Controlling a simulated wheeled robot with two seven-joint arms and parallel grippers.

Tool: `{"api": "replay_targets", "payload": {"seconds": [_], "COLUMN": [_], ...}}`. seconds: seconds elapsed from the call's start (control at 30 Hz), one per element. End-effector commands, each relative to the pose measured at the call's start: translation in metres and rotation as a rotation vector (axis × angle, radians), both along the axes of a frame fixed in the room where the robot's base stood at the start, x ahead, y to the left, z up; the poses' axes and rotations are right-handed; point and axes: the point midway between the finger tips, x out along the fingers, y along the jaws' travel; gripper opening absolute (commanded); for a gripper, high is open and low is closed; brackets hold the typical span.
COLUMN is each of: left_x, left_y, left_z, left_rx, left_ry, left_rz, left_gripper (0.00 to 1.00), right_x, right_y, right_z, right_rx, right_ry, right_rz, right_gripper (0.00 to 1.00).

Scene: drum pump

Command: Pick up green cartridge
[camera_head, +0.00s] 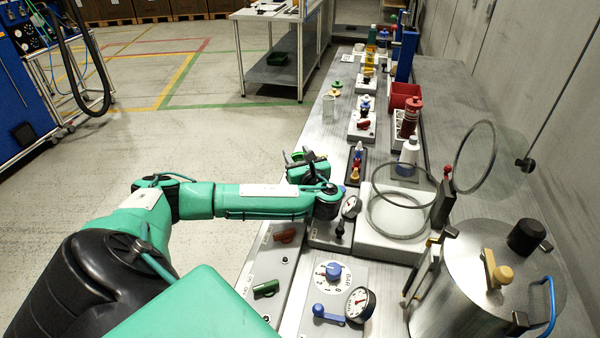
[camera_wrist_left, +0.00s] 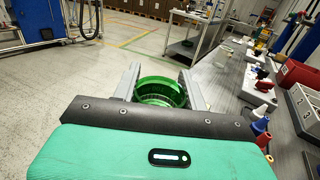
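The green cartridge (camera_wrist_left: 161,92) is a round, translucent green, open-topped piece in the left wrist view. It sits between the two grey fingers of my left gripper (camera_wrist_left: 160,88), which appear to touch it on both sides. Its lower part is hidden behind the gripper's dark front edge. In the head view my left gripper (camera_head: 306,158) is above the bench's left edge, beside the small dark tray of coloured bottles; the cartridge cannot be clearly told from the green gripper body there. My right gripper is not in view.
Open floor lies left of the bench.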

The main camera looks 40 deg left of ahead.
Motion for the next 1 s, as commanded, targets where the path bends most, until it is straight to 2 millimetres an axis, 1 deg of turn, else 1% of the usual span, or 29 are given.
{"api": "replay_targets", "payload": {"seconds": [0.03, 0.07, 0.1, 0.37, 0.53, 0.67, 0.83, 1.0], "left_x": [0.0, 0.0, 0.0, 0.0, 0.0, 0.0, 0.0, 0.0], "left_y": [0.0, 0.0, 0.0, 0.0, 0.0, 0.0, 0.0, 0.0], "left_z": [0.0, 0.0, 0.0, 0.002, 0.015, 0.036, 0.078, 0.123], "left_rx": [0.0, 0.0, 0.0, 0.0, 0.0, -0.001, 0.0, -0.001], "left_ry": [0.0, 0.0, 0.0, 0.0, -0.002, -0.005, -0.007, -0.006], "left_rz": [0.0, 0.0, 0.0, 0.0, 0.001, 0.0, 0.0, -0.001], "left_gripper": [0.1, 0.04, 0.04, 0.04, 0.04, 0.04, 0.04, 0.04], "right_x": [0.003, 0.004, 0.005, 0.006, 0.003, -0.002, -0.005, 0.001], "right_y": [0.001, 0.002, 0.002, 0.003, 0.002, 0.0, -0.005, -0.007], "right_z": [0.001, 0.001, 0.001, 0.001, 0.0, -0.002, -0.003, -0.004], "right_rx": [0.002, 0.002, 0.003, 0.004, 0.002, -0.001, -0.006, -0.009], "right_ry": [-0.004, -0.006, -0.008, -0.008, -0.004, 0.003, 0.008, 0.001], "right_rz": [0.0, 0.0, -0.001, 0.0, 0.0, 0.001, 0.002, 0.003], "right_gripper": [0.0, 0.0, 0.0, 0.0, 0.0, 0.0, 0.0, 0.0]}}
